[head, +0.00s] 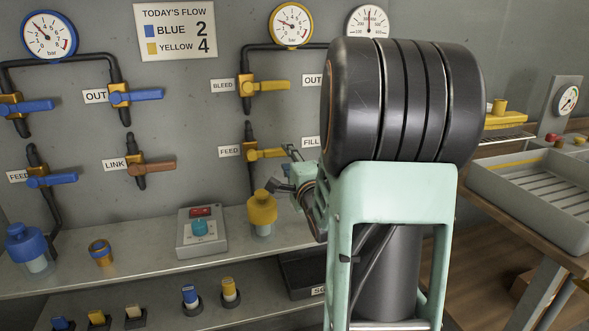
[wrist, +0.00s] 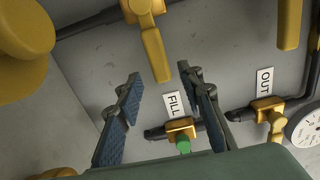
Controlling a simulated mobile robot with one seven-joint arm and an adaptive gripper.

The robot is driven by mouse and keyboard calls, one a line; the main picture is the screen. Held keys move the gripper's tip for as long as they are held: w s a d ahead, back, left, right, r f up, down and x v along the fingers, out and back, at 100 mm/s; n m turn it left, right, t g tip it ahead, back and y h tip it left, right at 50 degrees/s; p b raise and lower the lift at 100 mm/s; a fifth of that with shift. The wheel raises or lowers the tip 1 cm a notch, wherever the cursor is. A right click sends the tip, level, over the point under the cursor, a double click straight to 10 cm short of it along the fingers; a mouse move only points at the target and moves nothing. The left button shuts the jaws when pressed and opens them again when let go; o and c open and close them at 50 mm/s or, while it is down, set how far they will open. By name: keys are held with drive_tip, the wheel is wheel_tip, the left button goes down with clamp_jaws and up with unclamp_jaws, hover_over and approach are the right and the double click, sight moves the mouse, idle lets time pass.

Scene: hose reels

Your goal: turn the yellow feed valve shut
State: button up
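The yellow feed valve (head: 265,155) is on the wall beside the FEED label, on a vertical black pipe. Its yellow lever points right, across the pipe. In the wrist view the yellow lever (wrist: 157,50) comes down from a brass body at the top edge. My gripper (head: 283,170) is just right of and below the valve, partly hidden by my arm. In the wrist view my gripper (wrist: 164,84) is open and empty. The lever's free end shows between the fingertips; I cannot tell whether it lies within their depth. No contact shows.
The yellow bleed valve (head: 265,86) is above. A yellow-capped bottle (head: 262,207) stands on the shelf below my gripper. The green-handled FILL valve (wrist: 182,132) is close by. The brown-handled link valve (head: 150,167) is to the left. My arm hides the wall at right.

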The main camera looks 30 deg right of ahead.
drive_tip(key=v, duration=0.7)
drive_tip(key=shift+w, duration=0.1)
